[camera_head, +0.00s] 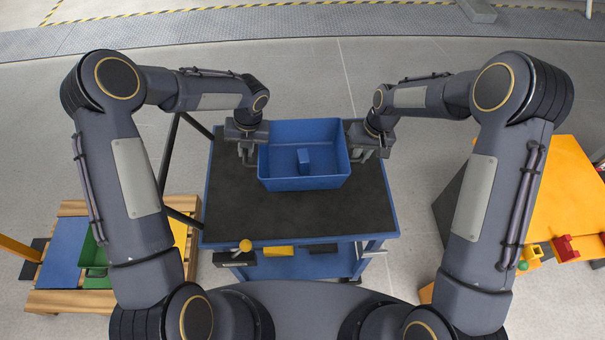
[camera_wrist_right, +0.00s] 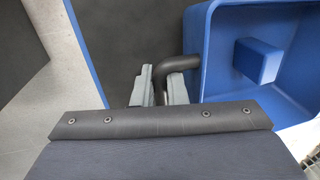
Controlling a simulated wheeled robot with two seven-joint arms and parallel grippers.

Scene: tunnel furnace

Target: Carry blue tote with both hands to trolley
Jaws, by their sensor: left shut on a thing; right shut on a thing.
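The blue tote (camera_head: 304,183) is upright over the far part of the trolley's dark top (camera_head: 250,205), with a small blue block (camera_head: 304,160) inside. I cannot tell whether its base touches the top. My left gripper (camera_head: 248,156) is shut at the tote's left side, its grip partly hidden. My right gripper (camera_head: 357,154) is at the right side. In the right wrist view, my right gripper (camera_wrist_right: 160,88) is shut on the dark curved handle (camera_wrist_right: 180,63) of the blue tote (camera_wrist_right: 215,40). The blue trolley (camera_head: 300,265) stands in front of me.
A wooden pallet (camera_head: 60,302) with blue, green and yellow pieces is at the lower left. An orange table (camera_head: 565,190) with small red and yellow parts is at the right. Grey floor (camera_head: 310,65) lies open beyond the trolley, up to a dark strip with yellow-black edging.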

